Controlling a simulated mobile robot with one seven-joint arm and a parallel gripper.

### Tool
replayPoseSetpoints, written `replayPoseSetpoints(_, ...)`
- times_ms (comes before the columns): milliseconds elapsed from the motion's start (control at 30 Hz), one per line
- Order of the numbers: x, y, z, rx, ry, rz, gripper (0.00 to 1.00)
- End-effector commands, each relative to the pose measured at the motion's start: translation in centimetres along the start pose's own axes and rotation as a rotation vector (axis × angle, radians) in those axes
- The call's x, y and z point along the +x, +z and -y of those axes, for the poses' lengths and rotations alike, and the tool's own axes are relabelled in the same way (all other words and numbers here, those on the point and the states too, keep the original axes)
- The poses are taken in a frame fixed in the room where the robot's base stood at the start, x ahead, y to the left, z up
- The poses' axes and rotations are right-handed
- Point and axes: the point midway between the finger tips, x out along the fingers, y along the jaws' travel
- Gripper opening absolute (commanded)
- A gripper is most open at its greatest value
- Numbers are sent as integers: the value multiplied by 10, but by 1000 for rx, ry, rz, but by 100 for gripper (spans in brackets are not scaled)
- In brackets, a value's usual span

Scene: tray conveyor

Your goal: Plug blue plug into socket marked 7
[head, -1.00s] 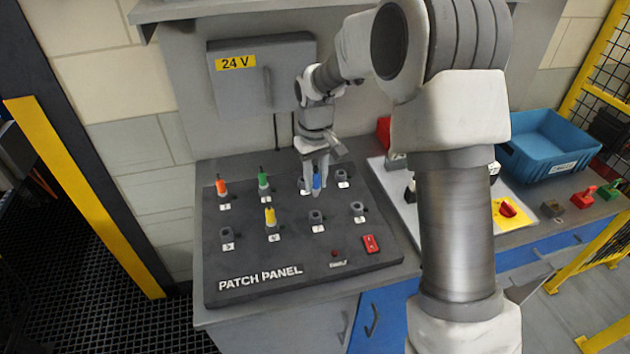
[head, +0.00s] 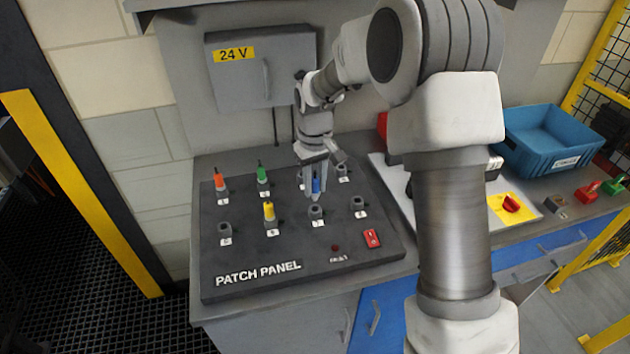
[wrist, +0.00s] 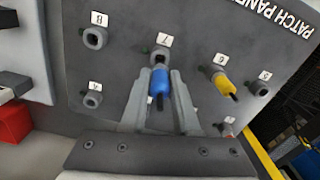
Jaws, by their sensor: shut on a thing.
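My gripper (head: 316,190) is shut on the blue plug (head: 316,185), fingers pointing down. In the wrist view the blue plug (wrist: 160,84) sits between the two fingertips (wrist: 163,98). Socket 7 (head: 316,212) is in the front row of the patch panel (head: 240,255). In the wrist view socket 7 (wrist: 160,56), with its label "7", shows just beyond the plug and in line with it. The plug looks to be above or just behind this socket. I cannot tell whether its tip touches it.
A yellow plug (head: 269,211) stands in socket 6, left of socket 7. Empty socket 8 (head: 359,204) is to the right. Orange (head: 220,181) and green (head: 262,175) plugs stand in the back row. A blue bin (head: 552,140) is at the right.

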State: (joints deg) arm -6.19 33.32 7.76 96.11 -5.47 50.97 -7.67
Motion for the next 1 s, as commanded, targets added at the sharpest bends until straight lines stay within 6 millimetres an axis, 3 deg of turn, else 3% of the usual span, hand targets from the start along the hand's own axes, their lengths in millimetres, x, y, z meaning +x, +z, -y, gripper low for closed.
replayPoseSetpoints(233,21,0,0,0,0,0,0)
replayPoseSetpoints(1000,21,0,0,-6,0,-1,0)
